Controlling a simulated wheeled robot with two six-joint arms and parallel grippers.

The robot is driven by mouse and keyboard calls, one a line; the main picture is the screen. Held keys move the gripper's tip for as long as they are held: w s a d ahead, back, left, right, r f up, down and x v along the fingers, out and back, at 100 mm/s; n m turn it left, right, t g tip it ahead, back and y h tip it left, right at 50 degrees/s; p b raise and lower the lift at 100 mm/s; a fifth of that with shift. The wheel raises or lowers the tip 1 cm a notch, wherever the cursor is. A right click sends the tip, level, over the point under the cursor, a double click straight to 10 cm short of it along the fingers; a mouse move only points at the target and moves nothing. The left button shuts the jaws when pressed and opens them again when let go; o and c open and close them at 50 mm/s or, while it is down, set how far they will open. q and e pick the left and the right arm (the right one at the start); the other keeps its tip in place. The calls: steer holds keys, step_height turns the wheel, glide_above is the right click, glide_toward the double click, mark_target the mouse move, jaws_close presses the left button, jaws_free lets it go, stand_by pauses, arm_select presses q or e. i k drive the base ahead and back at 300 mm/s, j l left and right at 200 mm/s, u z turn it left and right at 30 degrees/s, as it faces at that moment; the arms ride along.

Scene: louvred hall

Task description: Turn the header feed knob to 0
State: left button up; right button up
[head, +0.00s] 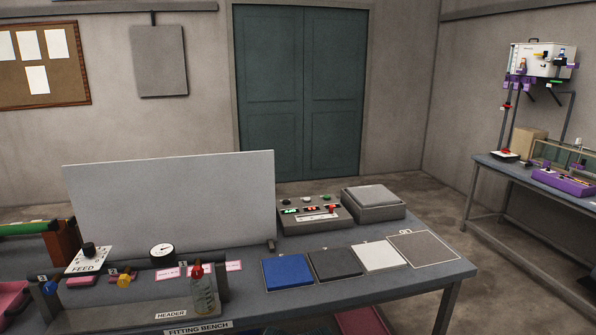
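The header feed knob (88,249) is a small black knob on a white plate (90,262) marked FEED. It stands at the left end of the fitting bench (330,295) in the head view. The scale marks on the plate are too small to read, so I cannot tell where the knob points. A HEADER label (171,315) sits at the bench's front. A round white gauge (162,254) stands to the right of the knob. Neither of my grippers shows in the head view.
A bottle with a red top (204,292), a yellow valve knob (124,281) and a blue one (50,287) are near the feed knob. A grey upright panel (170,205) stands behind. Coloured squares and a control box (309,214) lie to the right.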

mark_target(88, 248)
steer(key=u, duration=1.35)
